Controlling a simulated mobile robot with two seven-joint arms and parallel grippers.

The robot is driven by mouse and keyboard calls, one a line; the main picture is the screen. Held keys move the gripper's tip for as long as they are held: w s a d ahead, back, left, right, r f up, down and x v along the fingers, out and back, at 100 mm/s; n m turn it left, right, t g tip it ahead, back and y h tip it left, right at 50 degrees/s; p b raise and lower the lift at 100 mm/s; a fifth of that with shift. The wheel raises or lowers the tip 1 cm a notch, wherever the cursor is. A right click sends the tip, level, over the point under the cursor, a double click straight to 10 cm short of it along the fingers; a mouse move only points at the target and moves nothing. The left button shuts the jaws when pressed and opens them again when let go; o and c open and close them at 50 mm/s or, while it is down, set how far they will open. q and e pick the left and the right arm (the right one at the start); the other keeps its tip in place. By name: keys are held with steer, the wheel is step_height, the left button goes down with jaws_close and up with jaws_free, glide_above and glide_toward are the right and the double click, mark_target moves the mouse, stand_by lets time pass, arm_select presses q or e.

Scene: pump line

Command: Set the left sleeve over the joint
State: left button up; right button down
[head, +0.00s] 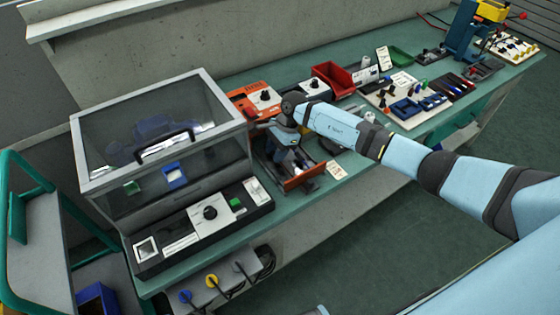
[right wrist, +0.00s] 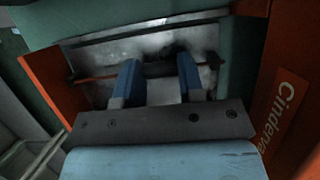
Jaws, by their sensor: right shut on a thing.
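My right gripper (head: 290,158) reaches down into a small fixture with orange end plates (head: 305,178) near the bench's front edge. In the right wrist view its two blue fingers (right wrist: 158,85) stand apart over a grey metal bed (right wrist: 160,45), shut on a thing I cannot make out. A thin reddish-brown line (right wrist: 95,78), like a wire or rod, runs crosswise at the fingertips. A dark piece (right wrist: 212,58) lies by the right finger. I cannot tell the left sleeve from the joint here. My left gripper is not in view.
A clear-lidded case (head: 165,135) stands left of the fixture, with a dark control panel (head: 205,220) in front. An orange device (head: 255,100) and a red bin (head: 333,80) stand behind it.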

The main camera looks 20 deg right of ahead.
steer(key=c, duration=0.7)
jaws_free()
steer(key=shift+w, duration=0.1)
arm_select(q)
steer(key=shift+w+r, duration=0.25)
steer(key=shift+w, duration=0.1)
arm_select(e)
steer(key=shift+r, duration=0.15)
arm_select(q)
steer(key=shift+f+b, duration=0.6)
steer(key=shift+b, duration=0.05)
arm_select(e)
steer(key=v, duration=1.3)
steer(key=shift+d+r, duration=0.15)
steer(key=shift+r, duration=0.1)
steer(key=shift+f, duration=0.1)
